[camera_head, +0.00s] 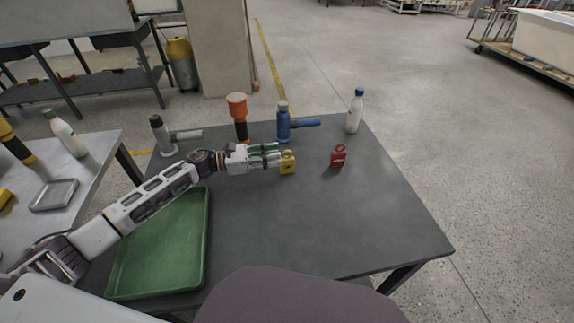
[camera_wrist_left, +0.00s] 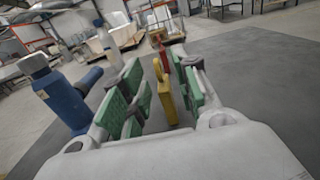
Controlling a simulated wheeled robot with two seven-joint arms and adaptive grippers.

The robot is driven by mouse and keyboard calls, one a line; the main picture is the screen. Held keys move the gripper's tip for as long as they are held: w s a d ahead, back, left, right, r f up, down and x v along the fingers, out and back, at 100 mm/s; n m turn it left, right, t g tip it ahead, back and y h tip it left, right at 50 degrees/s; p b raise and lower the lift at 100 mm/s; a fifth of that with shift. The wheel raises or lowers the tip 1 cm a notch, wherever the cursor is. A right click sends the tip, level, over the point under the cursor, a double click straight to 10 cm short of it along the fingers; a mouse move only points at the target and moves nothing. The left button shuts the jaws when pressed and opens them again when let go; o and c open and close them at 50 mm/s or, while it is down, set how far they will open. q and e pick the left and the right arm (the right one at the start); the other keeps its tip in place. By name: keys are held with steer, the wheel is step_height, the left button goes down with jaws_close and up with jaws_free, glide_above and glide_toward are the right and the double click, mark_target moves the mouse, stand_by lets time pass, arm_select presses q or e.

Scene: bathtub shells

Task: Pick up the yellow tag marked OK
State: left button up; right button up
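The yellow tag (camera_head: 287,164) stands upright on the grey table, with a ring-shaped top and dark marking too small to read. In the left wrist view the yellow tag (camera_wrist_left: 166,98) shows between the green finger pads, with gaps visible beside it. My left gripper (camera_head: 272,157) reaches in from the left, its fingertips at the tag. In the left wrist view my left gripper (camera_wrist_left: 160,95) is open around the tag and not clamped on it. My right gripper is not in view.
A red tag (camera_head: 338,156) stands to the right. Behind are a blue flashlight-like tool (camera_head: 284,122), an orange-topped tool (camera_head: 238,112), a grey tool (camera_head: 162,136) and a white bottle (camera_head: 354,112). A green tray (camera_head: 165,245) lies front left. The table's front right is clear.

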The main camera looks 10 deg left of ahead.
mark_target(287, 151)
arm_select(q)
steer(key=shift+d, duration=0.1)
steer(key=shift+w+d+r, duration=0.15)
steer(key=shift+w+d, duration=0.2)
steer(key=shift+d, duration=0.2)
steer(key=shift+w+d+r, duration=0.15)
steer(key=shift+w+d, duration=0.2)
steer(key=shift+d, duration=0.15)
steer(key=shift+x, duration=1.25)
steer(key=shift+c, duration=0.3)
jaws_close()
